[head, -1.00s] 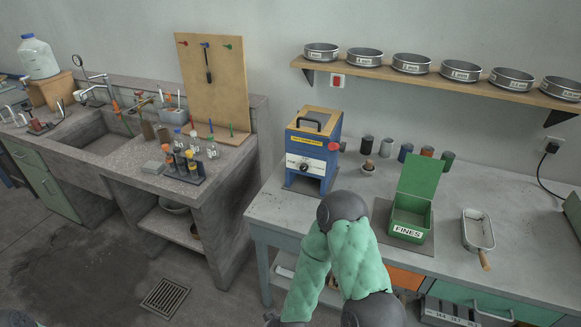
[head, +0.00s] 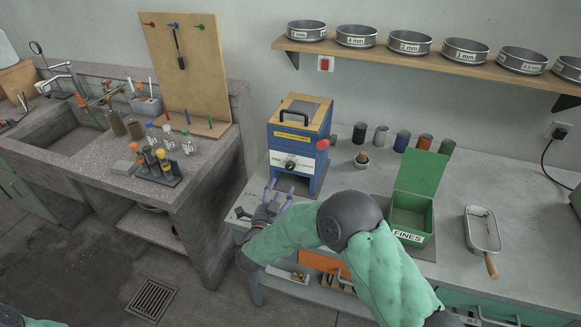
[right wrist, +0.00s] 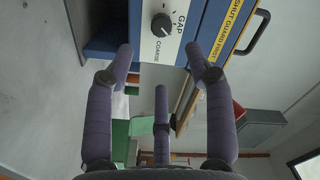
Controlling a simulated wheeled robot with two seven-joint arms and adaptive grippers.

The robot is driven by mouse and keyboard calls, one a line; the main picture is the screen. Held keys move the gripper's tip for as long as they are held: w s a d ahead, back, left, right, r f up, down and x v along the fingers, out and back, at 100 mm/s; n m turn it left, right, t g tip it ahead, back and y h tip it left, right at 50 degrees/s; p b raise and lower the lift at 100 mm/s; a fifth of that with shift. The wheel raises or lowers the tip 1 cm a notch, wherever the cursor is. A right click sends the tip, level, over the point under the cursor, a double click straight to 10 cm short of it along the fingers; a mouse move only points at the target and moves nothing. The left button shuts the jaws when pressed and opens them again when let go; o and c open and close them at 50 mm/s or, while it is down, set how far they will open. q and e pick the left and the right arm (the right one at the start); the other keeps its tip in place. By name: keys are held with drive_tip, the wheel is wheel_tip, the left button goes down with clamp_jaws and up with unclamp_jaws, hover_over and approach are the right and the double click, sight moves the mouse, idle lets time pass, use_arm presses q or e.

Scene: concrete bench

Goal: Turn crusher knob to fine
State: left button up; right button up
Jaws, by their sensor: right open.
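The crusher is a blue box (head: 312,178) with a handled lid, on the bench. Its black knob (head: 290,165) sits on a white front panel. In the right wrist view the knob (right wrist: 161,25) has a white mark, and the panel reads GAP and COARSE; a FINE label is not readable. My right gripper (head: 280,191) is open in front of the crusher, its fingers pointing up towards the panel. In the right wrist view its spread fingers (right wrist: 160,62) are empty, with the knob beyond them, apart from them. My left gripper is not in view.
A red knob (head: 323,144) sticks out at the crusher's right side. A green FINES box (head: 411,218) with raised lid and a metal pan (head: 482,230) stand to the right. A sieve shelf (head: 440,66) hangs above.

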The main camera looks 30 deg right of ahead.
sight(289, 168)
drive_tip(key=b+x, duration=0.2)
drive_tip(key=x, duration=0.8)
drive_tip(key=shift+r+b, duration=0.1)
drive_tip(key=shift+b, duration=0.3)
drive_tip(key=shift+c, duration=0.3)
clamp_jaws()
